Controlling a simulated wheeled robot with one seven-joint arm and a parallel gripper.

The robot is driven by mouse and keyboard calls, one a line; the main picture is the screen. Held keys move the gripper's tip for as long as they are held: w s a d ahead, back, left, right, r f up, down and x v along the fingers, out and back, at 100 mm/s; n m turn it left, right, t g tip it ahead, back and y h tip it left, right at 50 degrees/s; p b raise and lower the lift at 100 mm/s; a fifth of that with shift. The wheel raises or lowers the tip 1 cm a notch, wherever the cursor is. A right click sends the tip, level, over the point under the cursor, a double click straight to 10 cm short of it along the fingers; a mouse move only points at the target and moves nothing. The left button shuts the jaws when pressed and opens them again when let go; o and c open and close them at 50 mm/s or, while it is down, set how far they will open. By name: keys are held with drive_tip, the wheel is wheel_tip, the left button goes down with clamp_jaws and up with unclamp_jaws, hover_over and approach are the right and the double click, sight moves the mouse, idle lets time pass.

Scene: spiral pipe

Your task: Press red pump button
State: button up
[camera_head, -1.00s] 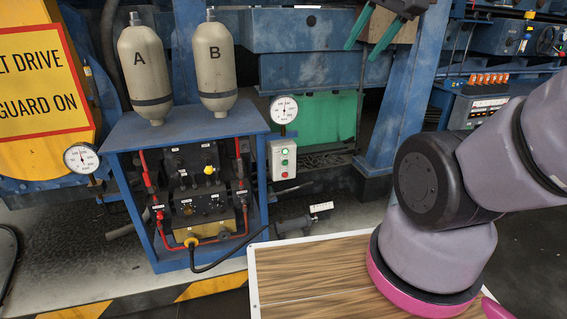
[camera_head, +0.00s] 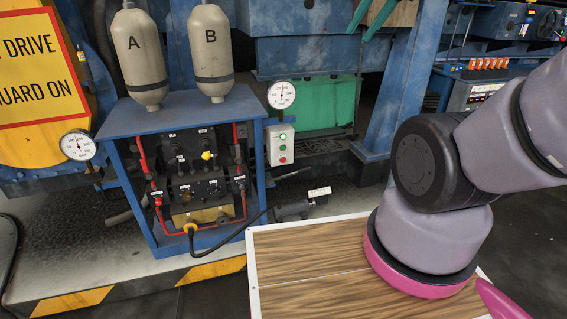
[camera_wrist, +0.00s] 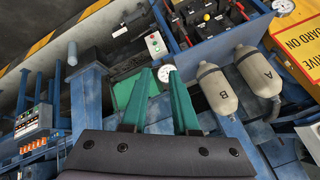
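The pump button box (camera_head: 280,145) is a pale box on the right side of the blue pump cabinet, with a white, a green and a red button in a column. The red button (camera_head: 283,160) is the lowest. In the wrist view the box (camera_wrist: 155,43) is beyond my fingertips, and the red button (camera_wrist: 152,37) is small, on the side away from the gauge. My gripper (camera_wrist: 160,80) has two green fingers spread apart with nothing between them. In the head view only its green fingers (camera_head: 364,22) show at the top, right of and above the box, apart from it.
The blue cabinet (camera_head: 180,118) carries bottles A (camera_head: 139,58) and B (camera_head: 210,52). A round gauge (camera_head: 281,95) stands just above the button box, and another (camera_head: 77,145) at left. A wood-topped board (camera_head: 310,270) lies in front, under my arm. A blue post (camera_head: 400,90) stands right.

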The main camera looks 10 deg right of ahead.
clamp_jaws()
idle(1.4)
